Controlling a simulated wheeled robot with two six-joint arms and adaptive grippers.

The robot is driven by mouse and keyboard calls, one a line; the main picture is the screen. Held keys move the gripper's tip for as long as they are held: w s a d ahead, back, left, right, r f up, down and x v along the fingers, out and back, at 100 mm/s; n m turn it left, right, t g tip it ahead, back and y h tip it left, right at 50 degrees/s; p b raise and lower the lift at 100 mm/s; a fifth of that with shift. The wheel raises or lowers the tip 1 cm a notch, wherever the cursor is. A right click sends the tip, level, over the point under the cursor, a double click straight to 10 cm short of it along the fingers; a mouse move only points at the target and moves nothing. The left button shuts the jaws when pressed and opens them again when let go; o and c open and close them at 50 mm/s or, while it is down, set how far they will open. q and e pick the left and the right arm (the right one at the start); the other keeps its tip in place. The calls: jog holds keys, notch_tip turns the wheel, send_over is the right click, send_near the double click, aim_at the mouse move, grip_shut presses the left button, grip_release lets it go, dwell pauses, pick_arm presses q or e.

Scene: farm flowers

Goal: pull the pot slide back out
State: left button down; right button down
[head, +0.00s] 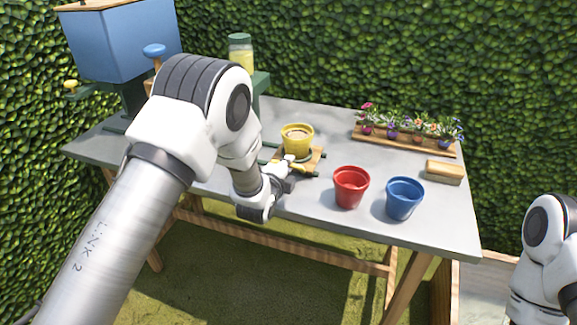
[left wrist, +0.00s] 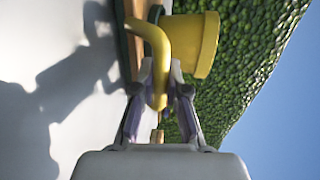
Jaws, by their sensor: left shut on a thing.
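The pot slide is a small wooden board (head: 314,157) on dark rails at the front of the table. A yellow pot (head: 297,139) filled with pale brown soil stands upright on it. My left gripper (head: 291,166) is at the slide's front edge. In the left wrist view its fingers (left wrist: 160,92) are shut on a curved yellow handle (left wrist: 154,45), with the yellow pot (left wrist: 196,45) just beyond and the board (left wrist: 138,45) beside it. My left arm hides part of the rails and machine. My right gripper is out of view.
A red pot (head: 350,188) and a blue pot (head: 404,199) stand to the right of the slide. A wooden flower tray (head: 406,140) and a wooden block (head: 444,170) lie further right. A blue hopper (head: 120,45) and a jar (head: 240,52) stand at the back left.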

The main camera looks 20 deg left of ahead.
pick_arm(q)
jog(key=shift+d, duration=0.15)
jog(key=c, duration=1.3)
grip_release()
jog(key=shift+c, duration=0.2)
jog(key=shift+o, duration=0.8)
jog(key=shift+d, duration=0.25)
jog(key=shift+a, duration=0.1)
jog(key=shift+s, duration=0.3)
jog(key=v, duration=1.1)
jog(key=shift+s, duration=0.15)
